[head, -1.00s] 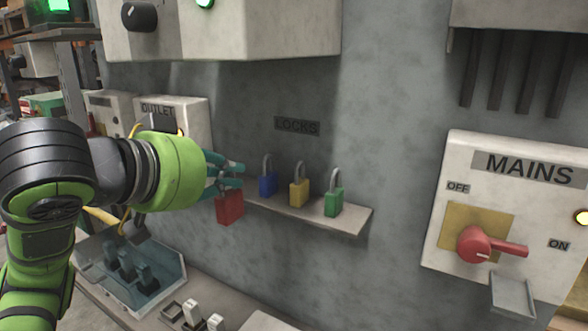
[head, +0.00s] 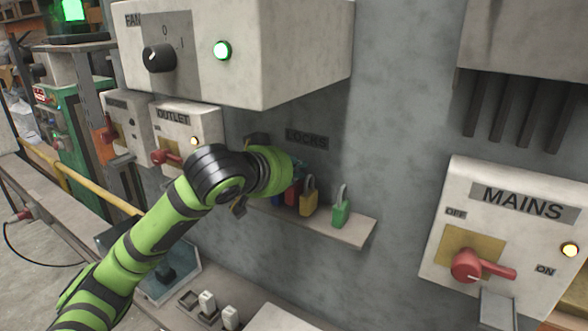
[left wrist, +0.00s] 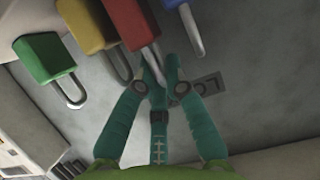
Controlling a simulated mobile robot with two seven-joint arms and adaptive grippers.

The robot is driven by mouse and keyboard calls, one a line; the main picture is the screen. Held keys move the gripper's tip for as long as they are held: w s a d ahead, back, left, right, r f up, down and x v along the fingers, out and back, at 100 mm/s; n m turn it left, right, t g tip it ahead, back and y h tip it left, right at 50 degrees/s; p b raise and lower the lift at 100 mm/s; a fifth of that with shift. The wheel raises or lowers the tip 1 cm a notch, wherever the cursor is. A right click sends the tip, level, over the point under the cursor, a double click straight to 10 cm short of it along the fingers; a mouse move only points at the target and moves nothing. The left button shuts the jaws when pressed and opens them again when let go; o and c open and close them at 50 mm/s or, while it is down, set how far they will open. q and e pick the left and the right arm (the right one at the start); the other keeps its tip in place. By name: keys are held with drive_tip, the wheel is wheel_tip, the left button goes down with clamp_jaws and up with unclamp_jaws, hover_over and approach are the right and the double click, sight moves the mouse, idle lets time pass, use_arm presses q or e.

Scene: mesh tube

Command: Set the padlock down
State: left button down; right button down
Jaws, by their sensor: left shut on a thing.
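My left gripper (head: 298,170) is at the locks shelf (head: 350,231), mostly hidden behind its own wrist. In the left wrist view its teal fingers (left wrist: 160,78) are closed around the shackle of the red padlock (left wrist: 132,22). The red padlock (head: 292,193) shows partly in the head view, between the blue padlock (head: 277,198) and the yellow padlock (head: 309,203). I cannot tell whether its base touches the shelf. The green padlock (head: 341,214) stands at the right. My right gripper is not in view.
A FAN box (head: 300,70) overhangs the shelf from above. The OUTLET box (head: 205,122) is on the left, the MAINS box (head: 510,215) with its red handle on the right. The shelf's right end, past the green padlock, is bare.

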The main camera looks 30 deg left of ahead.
use_arm(q)
drive_tip(key=shift+f, duration=0.5)
drive_tip(key=shift+f, duration=0.2)
drive_tip(key=c, duration=1.6)
unclamp_jaws()
drive_tip(key=shift+r, duration=0.15)
drive_tip(key=shift+s+r, duration=0.1)
drive_tip(key=shift+s, duration=0.1)
drive_tip(key=b+v, duration=0.2)
drive_tip(key=v, duration=0.9)
drive_tip(key=shift+s, duration=0.3)
